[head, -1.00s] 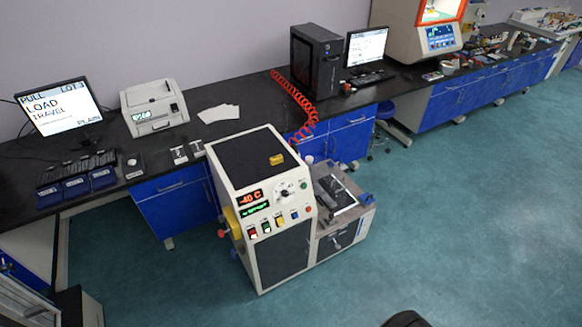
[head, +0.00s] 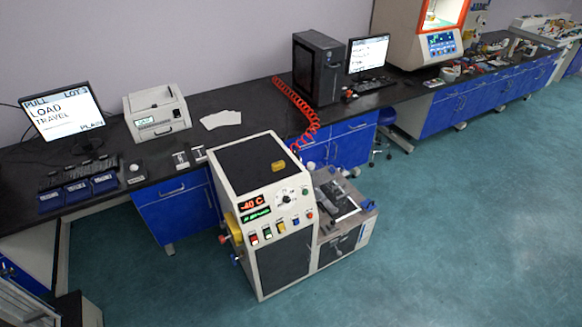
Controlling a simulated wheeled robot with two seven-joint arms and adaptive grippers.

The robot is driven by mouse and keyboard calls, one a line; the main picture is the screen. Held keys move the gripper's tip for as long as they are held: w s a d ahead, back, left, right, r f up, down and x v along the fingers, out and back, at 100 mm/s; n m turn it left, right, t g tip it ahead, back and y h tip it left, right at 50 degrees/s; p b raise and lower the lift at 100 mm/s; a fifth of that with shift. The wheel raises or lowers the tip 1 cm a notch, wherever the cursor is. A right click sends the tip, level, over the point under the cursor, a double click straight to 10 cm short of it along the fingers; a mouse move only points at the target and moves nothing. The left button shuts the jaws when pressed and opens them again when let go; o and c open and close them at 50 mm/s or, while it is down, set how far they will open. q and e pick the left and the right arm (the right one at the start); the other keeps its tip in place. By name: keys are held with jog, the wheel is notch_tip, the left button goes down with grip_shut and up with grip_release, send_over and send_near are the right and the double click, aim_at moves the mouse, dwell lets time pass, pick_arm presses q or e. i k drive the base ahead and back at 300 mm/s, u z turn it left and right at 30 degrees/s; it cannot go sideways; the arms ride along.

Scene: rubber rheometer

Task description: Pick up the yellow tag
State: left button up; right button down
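A small yellow block (head: 278,166), which looks like the yellow tag, lies on the black top of the white machine (head: 275,262) in the middle of the head view. The machine's front panel shows a red "-40 C" display (head: 265,201) and several coloured buttons. Neither of my grippers is in view. Nothing touches the yellow block.
A long black bench (head: 232,144) runs behind the machine with a monitor (head: 62,115), a white printer-like device (head: 157,113), blue trays (head: 77,193) and a computer tower (head: 318,66). A red coiled hose (head: 299,108) hangs near the machine. The floor at right is clear.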

aim_at(279, 165)
jog(key=u, duration=0.8)
jog(key=i, duration=0.85)
jog(key=u, duration=0.3)
